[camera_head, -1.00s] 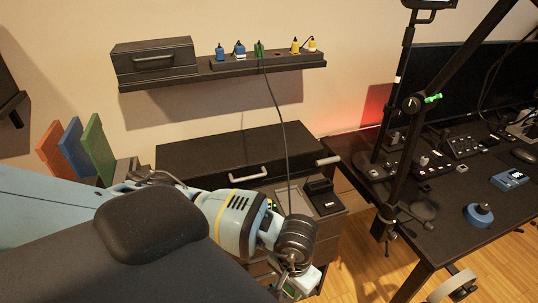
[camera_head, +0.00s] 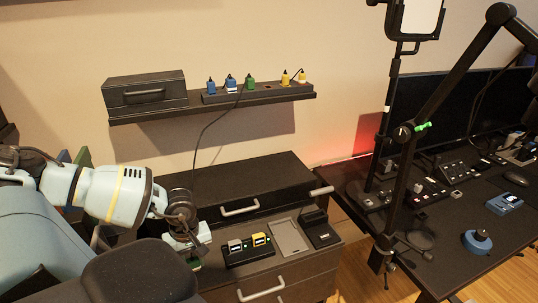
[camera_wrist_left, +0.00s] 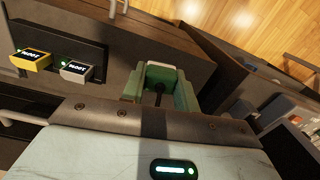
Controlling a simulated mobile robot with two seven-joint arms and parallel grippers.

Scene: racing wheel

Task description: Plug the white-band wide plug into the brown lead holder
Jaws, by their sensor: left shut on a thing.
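My left gripper (camera_head: 194,258) is at the left of the dark drawer cabinet, low in the head view. In the left wrist view its fingers (camera_wrist_left: 159,98) are shut on a small green piece with a pale edge (camera_wrist_left: 160,70). A dark cord shows beside it. I cannot tell whether this piece is the white-band wide plug. On the wall shelf's power strip (camera_head: 222,97) stand blue plugs, one with a white band (camera_head: 231,86), a green plug (camera_head: 250,83), and yellow plugs (camera_head: 285,79). I cannot make out a brown lead holder. My right gripper is not in view.
A black charger (camera_head: 246,257) with grey and yellow blocks sits on the drawer cabinet (camera_head: 240,180). A grey tray (camera_head: 288,238) is beside it. A black case (camera_head: 146,92) is on the shelf. The desk at right carries controls and a monitor arm. A cable hangs from the strip.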

